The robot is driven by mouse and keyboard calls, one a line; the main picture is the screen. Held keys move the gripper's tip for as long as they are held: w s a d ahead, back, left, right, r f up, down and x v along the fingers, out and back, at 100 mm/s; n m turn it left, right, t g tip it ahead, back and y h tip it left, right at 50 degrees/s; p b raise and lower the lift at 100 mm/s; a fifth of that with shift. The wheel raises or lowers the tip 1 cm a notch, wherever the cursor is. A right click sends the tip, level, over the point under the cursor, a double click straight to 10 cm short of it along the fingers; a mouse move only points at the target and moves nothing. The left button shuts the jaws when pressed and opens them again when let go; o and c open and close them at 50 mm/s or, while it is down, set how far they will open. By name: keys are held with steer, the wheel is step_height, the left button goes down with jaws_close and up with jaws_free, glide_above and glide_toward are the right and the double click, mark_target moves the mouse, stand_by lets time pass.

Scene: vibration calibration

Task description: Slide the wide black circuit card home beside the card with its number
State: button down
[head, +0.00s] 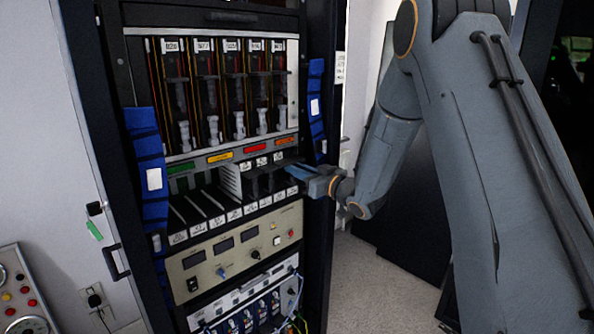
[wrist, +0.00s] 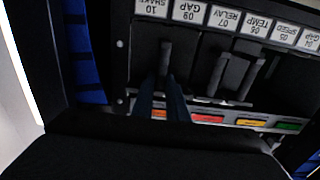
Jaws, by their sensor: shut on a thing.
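My gripper (head: 298,172) is at the right end of the card rack (head: 205,203), in the middle of the dark cabinet. In the wrist view its blue fingers (wrist: 164,105) are closed on the dark handle of a black card (wrist: 166,62). The card's width and depth are mostly hidden. It is near the labels reading 10 SHAKER and 09 GAP (wrist: 188,11), which appear inverted. Beside it, two more dark card handles (wrist: 221,72) stand near the 07 RELAY and 06 TEMP labels. In the head view the card is hard to separate from the dark rack.
Green, yellow, red and orange tags (wrist: 208,119) line the rail by the rack. Blue padded strips (head: 317,110) flank the cabinet. A tall bay of modules (head: 222,95) is above, and a beige meter panel (head: 235,250) is below. Slots at the rack's left look empty.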

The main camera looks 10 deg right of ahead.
steer(key=shift+r, duration=0.1)
steer(key=c, duration=1.7)
jaws_free()
steer(key=shift+w+a, duration=0.1)
steer(key=shift+a, duration=0.05)
steer(key=shift+o, duration=0.2)
steer(key=shift+f+b, duration=0.35)
steer(key=shift+f, duration=0.35)
steer(key=shift+d, duration=0.2)
steer(key=shift+p+v, duration=0.65)
steer(key=shift+v, duration=1.85)
steer(key=shift+p+v, duration=0.75)
steer(key=shift+v, duration=2.2)
